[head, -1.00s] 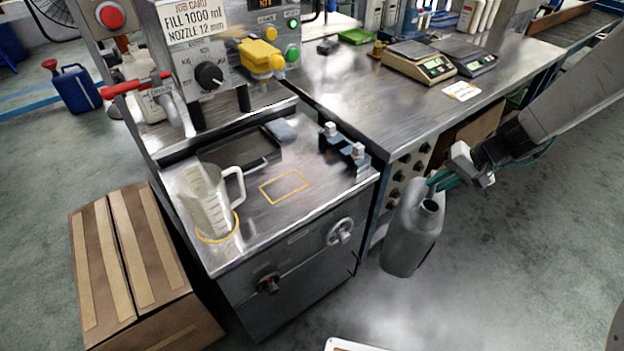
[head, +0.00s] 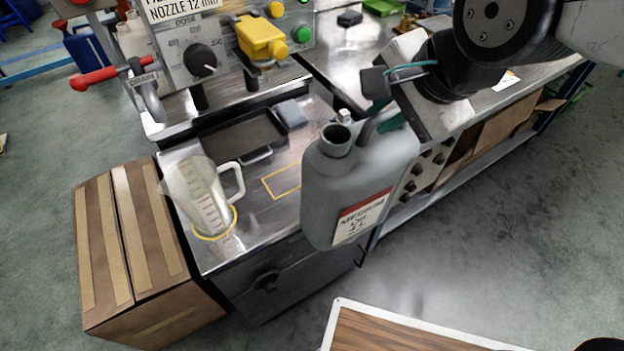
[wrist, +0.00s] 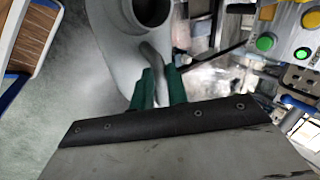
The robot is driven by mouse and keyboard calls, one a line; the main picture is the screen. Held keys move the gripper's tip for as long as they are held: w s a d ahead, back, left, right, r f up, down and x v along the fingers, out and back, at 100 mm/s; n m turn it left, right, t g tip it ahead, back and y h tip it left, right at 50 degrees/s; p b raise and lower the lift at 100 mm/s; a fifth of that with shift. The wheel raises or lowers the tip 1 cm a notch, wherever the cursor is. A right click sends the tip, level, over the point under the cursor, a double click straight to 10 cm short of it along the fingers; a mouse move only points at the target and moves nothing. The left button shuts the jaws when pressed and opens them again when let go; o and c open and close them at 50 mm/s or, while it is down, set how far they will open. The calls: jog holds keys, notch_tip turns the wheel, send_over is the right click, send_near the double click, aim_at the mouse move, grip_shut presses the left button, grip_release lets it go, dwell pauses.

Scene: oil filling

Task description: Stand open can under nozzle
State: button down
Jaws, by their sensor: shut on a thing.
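The open grey can (head: 345,185) hangs upright from my gripper (head: 385,115), with its mouth uncapped and a label on its lower front. My gripper is shut on the can's handle; the green fingers (wrist: 157,88) and the can's open neck (wrist: 150,10) show in the wrist view. In the head view the can is in front of the right side of the steel bench (head: 255,225), partly covering the yellow square outline (head: 280,183) there. The filling machine (head: 190,50) stands behind, with a yellow part (head: 262,38) on its front. I cannot make out the nozzle tip.
A clear measuring jug (head: 205,195) stands on a yellow ring at the bench's left. A dark tray (head: 235,135) and a grey-blue block (head: 291,114) lie behind. A cardboard box (head: 140,260) is on the floor at left. A wood-topped surface (head: 400,335) is at the front.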

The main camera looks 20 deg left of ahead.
aim_at(342, 126)
jog(key=shift+s+a+r, duration=0.2)
jog(key=shift+s, duration=0.05)
jog(key=shift+n, duration=0.6)
jog(key=s+a, duration=0.3)
jog(key=a, duration=0.1)
jog(key=shift+s, duration=0.3)
jog(key=shift+w+r, duration=0.15)
jog(key=shift+w, duration=0.1)
jog(key=w+a+f, duration=0.2)
jog(key=w+a, duration=0.2)
jog(key=w, duration=0.2)
jog(key=w+a+f, duration=0.3)
jog(key=w+a, duration=0.1)
jog(key=w, duration=0.3)
jog(key=shift+w+m, duration=0.2)
jog(key=shift+m, duration=0.2)
jog(key=shift+a+f, duration=0.1)
jog(key=c, duration=1.4)
grip_release()
jog(key=shift+o, duration=0.2)
